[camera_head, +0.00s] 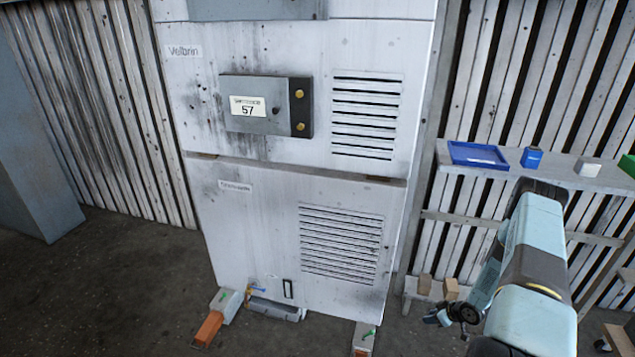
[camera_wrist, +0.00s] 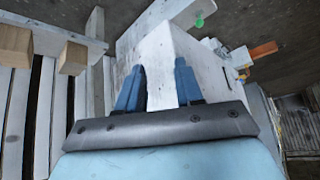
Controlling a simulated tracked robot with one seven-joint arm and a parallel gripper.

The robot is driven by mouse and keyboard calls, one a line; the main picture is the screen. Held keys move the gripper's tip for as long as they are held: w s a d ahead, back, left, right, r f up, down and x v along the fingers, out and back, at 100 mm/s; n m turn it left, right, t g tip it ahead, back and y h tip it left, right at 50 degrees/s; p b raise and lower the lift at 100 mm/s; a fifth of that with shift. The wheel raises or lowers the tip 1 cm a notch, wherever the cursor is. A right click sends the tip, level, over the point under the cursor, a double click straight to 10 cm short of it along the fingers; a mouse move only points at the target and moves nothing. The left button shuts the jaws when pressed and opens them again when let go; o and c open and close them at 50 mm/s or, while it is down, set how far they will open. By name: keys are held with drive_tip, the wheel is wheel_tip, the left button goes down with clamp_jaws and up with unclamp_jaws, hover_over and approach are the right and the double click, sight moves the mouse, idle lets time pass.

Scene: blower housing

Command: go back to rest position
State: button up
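My gripper (camera_head: 440,316) hangs low at the right in the head view, beside the lower right of the white blower housing (camera_head: 270,225). In the wrist view my gripper (camera_wrist: 160,82) shows two blue fingers spread apart, with nothing held between them. The housing's white corner (camera_wrist: 172,50) shows behind and between the fingers, seemingly apart from them. The housing stands upright, with two louvred vents and a grey box (camera_head: 255,105) reading 57 on its front. Its lower panel is in place.
A shelf (camera_head: 560,172) at the right holds a blue tray (camera_head: 478,154), a blue container (camera_head: 531,157) and a white block (camera_head: 588,167). Wooden blocks (camera_head: 450,289) sit below it, near my gripper. Orange-ended feet (camera_head: 209,328) jut out under the housing. Floor at the left is clear.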

drive_tip(key=w+d+r+h, duration=0.2)
drive_tip(key=w+r, duration=0.3)
drive_tip(key=r, duration=0.7)
drive_tip(key=w+d+r+h, duration=0.25)
drive_tip(key=w+r, duration=0.25)
drive_tip(key=r, duration=0.8)
drive_tip(key=s+a+r+m+h, duration=0.1)
drive_tip(key=a+r+m, duration=0.1)
drive_tip(key=r, duration=1.1)
drive_tip(key=s+a+r+m+h, duration=0.1)
drive_tip(key=a+r+h, duration=0.1)
drive_tip(key=r, duration=1.1)
drive_tip(key=s+a+r+m, duration=0.2)
drive_tip(key=s+a+r, duration=0.3)
drive_tip(key=s+r, duration=0.4)
drive_tip(key=s+a+r+m, duration=0.1)
drive_tip(key=s+a+r, duration=0.45)
drive_tip(key=r, duration=0.65)
drive_tip(key=s+a+r+y, duration=0.1)
drive_tip(key=s+a, duration=0.2)
drive_tip(key=s, duration=0.4)
drive_tip(key=s+a+r+m, duration=0.1)
drive_tip(key=s+a, duration=0.3)
drive_tip(key=s, duration=0.4)
drive_tip(key=s+a+r+y, duration=0.1)
drive_tip(key=s+a+r, duration=0.2)
drive_tip(key=s, duration=0.5)
drive_tip(key=shift+s+a+y, duration=0.15)
drive_tip(key=shift+s+y, duration=0.1)
drive_tip(key=shift+y, duration=0.1)
